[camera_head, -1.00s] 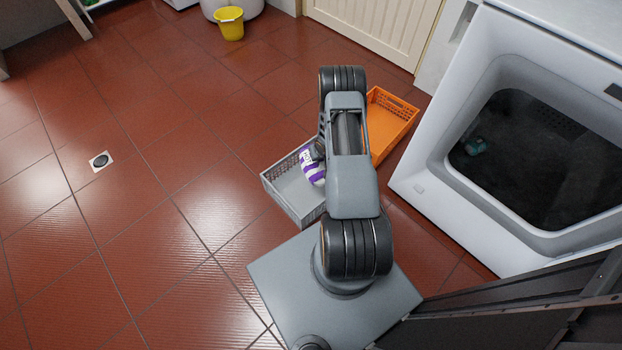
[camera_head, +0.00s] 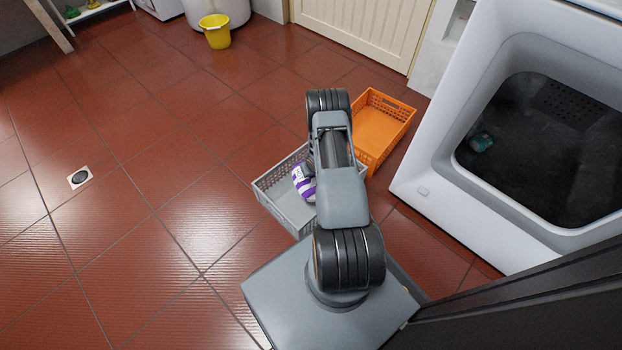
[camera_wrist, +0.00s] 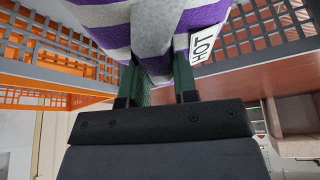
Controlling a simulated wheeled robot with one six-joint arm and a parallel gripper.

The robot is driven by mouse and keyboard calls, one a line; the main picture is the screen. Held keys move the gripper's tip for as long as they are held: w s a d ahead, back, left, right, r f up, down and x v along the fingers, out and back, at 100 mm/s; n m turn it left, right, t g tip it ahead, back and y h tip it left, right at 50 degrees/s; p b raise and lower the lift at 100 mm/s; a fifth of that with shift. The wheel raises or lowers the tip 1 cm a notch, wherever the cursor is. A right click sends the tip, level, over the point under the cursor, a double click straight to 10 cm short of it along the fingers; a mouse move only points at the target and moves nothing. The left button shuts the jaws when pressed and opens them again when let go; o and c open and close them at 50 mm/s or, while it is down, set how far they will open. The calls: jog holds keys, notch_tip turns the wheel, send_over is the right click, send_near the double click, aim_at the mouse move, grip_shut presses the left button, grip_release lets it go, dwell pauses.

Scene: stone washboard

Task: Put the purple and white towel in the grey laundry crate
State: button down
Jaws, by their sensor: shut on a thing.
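The purple and white striped towel (camera_head: 304,186) shows at the grey laundry crate (camera_head: 273,206), over its inside, partly hidden by my arm. In the wrist view, the towel (camera_wrist: 150,28) fills the top middle, with a white "HOT" label at its right. My gripper (camera_wrist: 158,80) has its two dark green fingers on either side of the towel's cloth and is shut on it. The grey crate's lattice wall (camera_wrist: 262,32) is close by in that view. I cannot tell whether the towel touches the crate floor. In the head view my gripper is mostly hidden.
An orange crate (camera_head: 383,132) stands right behind the grey one. A white tub with a dark inside (camera_head: 432,178) stands at the right. A yellow bucket (camera_head: 215,31) is far back. The tiled floor (camera_head: 130,190) at the left is clear apart from a drain (camera_head: 80,177).

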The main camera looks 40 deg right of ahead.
jog(key=shift+f+b, duration=0.75)
jog(key=shift+f, duration=1)
jog(key=shift+f, duration=0.1)
jog(key=shift+f+b, duration=0.55)
jog(key=shift+b, duration=0.1)
jog(key=c, duration=0.9)
grip_release()
jog(key=shift+r, duration=0.1)
